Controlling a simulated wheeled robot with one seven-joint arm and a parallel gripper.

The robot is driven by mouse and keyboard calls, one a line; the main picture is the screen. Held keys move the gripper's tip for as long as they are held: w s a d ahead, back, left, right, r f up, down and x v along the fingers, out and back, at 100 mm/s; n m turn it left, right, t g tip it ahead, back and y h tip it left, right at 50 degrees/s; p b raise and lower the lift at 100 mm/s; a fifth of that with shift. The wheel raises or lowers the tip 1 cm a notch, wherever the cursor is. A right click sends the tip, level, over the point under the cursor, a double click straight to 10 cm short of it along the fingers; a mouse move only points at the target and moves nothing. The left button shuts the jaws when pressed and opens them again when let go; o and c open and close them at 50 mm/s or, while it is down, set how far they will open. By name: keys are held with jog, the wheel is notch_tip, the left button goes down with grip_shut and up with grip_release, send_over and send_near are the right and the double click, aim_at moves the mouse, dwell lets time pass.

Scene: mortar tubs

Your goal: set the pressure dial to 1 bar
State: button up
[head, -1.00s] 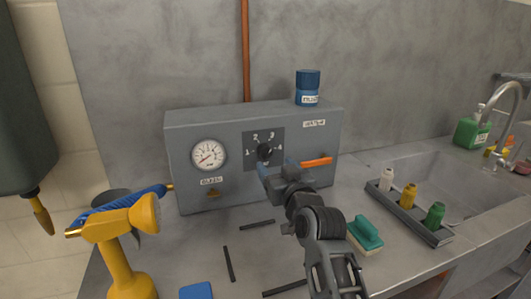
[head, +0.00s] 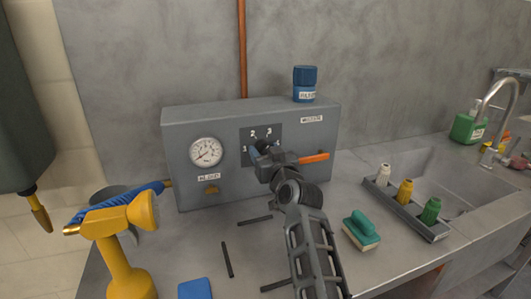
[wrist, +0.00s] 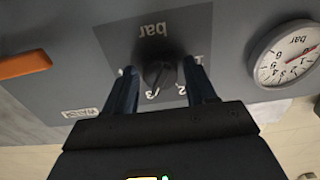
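The pressure dial is a dark knob (wrist: 158,74) on a dark plate (head: 246,133) on the front of the grey control box (head: 187,170). The numerals 1, 2 and 3 show around it in the head view; my gripper hides most of the knob there. In the wrist view, which is upside down, my gripper (wrist: 160,80) is open. Its fingers stand on either side of the knob, with gaps showing. I cannot read which number the knob points to. In the head view my gripper (head: 257,150) is right at the dial plate.
A round gauge (head: 207,152) is left of the dial, an orange lever (head: 314,158) to its right. A blue jar (head: 304,84) stands on the box.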

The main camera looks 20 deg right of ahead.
jog(key=c, duration=0.8)
jog(key=shift+o, duration=0.2)
